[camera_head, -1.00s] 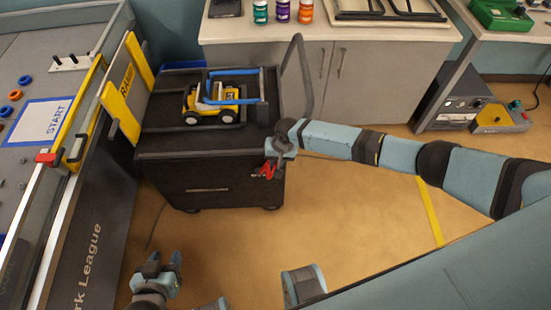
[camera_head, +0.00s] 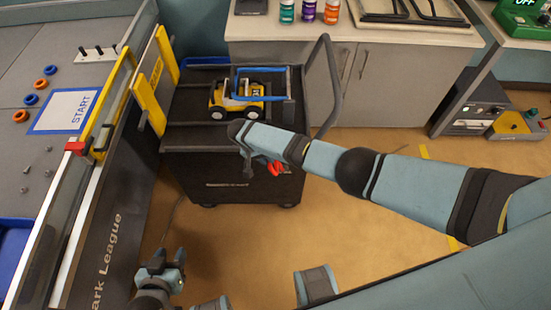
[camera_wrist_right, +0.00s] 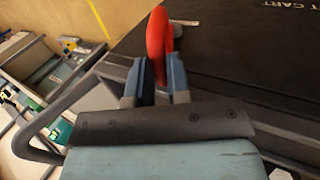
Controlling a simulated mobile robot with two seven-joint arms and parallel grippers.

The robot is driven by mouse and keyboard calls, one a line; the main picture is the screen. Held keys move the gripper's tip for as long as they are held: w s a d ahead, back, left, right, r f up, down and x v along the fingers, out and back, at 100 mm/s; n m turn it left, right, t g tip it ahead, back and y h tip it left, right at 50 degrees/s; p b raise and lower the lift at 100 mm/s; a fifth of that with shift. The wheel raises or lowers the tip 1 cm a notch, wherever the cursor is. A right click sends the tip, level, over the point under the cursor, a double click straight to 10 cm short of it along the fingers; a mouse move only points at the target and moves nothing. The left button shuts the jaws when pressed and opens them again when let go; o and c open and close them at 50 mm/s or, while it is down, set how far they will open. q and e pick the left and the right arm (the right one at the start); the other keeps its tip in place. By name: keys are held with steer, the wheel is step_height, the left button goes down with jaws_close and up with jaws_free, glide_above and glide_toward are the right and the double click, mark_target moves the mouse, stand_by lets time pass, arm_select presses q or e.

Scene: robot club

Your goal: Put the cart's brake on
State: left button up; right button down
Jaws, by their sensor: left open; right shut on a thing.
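The black cart (camera_head: 195,187) stands in the middle of the head view, and its dark side with pale lettering also shows in the wrist view (camera_wrist_right: 240,50). A red brake lever (camera_head: 276,168) sits at the cart's near side, right of centre. In the wrist view the red lever (camera_wrist_right: 158,40) rises between the two fingers of my right gripper (camera_wrist_right: 155,82), which is shut on it. In the head view my right gripper (camera_head: 262,163) is partly hidden by its arm. My left gripper (camera_head: 168,260) is open and empty, low at the left, apart from the cart.
A yellow toy vehicle (camera_head: 236,102) with a blue frame rides on the cart. The cart's grey push handle (camera_head: 332,85) rises at its right. A game table (camera_head: 75,190) stands close on the left and a grey cabinet (camera_head: 385,85) behind. Floor is clear in front.

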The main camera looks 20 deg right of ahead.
steer(key=shift+w+a+f+b, duration=0.1)
steer(key=shift+a+f+b, duration=0.25)
steer(key=shift+a, duration=0.15)
steer(key=shift+w+a+f+b, duration=0.1)
steer(key=shift+a+f+b, duration=0.15)
steer(key=shift+a, duration=0.45)
steer(key=c, duration=1.4)
jaws_free()
steer(key=o, duration=0.3)
steer(key=shift+a, duration=0.1)
steer(key=shift+w, duration=0.15)
